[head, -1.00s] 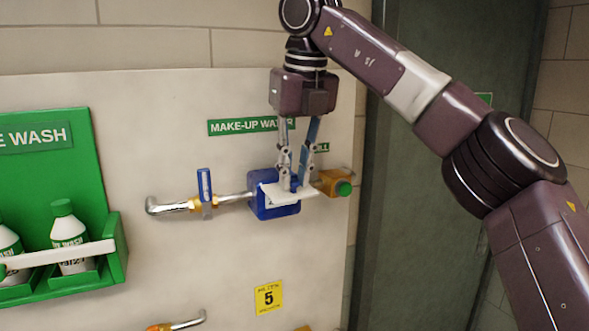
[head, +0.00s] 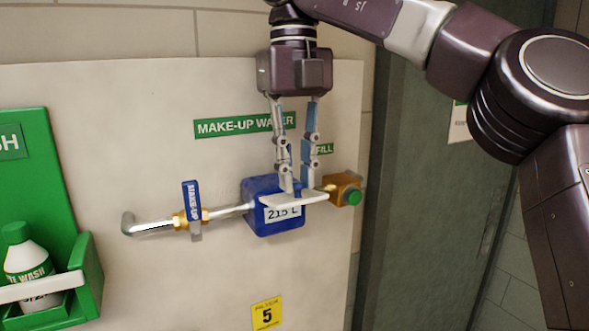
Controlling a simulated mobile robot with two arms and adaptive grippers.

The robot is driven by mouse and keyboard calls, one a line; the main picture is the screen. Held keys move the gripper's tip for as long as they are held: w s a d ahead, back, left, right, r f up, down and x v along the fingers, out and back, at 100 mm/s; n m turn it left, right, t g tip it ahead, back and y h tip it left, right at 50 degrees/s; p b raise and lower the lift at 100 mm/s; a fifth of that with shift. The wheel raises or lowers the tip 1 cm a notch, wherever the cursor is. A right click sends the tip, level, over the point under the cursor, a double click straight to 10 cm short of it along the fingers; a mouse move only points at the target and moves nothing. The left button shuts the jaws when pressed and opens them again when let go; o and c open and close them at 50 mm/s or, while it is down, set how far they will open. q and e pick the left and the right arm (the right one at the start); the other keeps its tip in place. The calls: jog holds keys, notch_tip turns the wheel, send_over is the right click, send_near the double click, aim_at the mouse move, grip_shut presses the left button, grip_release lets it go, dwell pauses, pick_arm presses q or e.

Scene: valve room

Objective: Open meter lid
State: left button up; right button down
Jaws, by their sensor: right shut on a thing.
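The blue water meter (head: 259,222) sits on the pipe on the white wall panel. Its white lid (head: 316,198) stands out toward me from the meter as a flat plate. Below the lid, the meter's face shows the reading "215 L" (head: 281,214). My right gripper (head: 297,190) comes down from above with its fingertips at the lid, shut on it. The fingers hide part of the meter and lid. My left gripper is not in view.
A blue-handled valve (head: 193,203) is on the pipe left of the meter. A brass block with a green button (head: 354,197) is right of it. A green eye wash station (head: 88,270) with a bottle is at the lower left. A dark door (head: 420,180) stands at right.

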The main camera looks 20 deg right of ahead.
jog(key=shift+r, duration=0.1)
jog(key=c, duration=1.8)
grip_release()
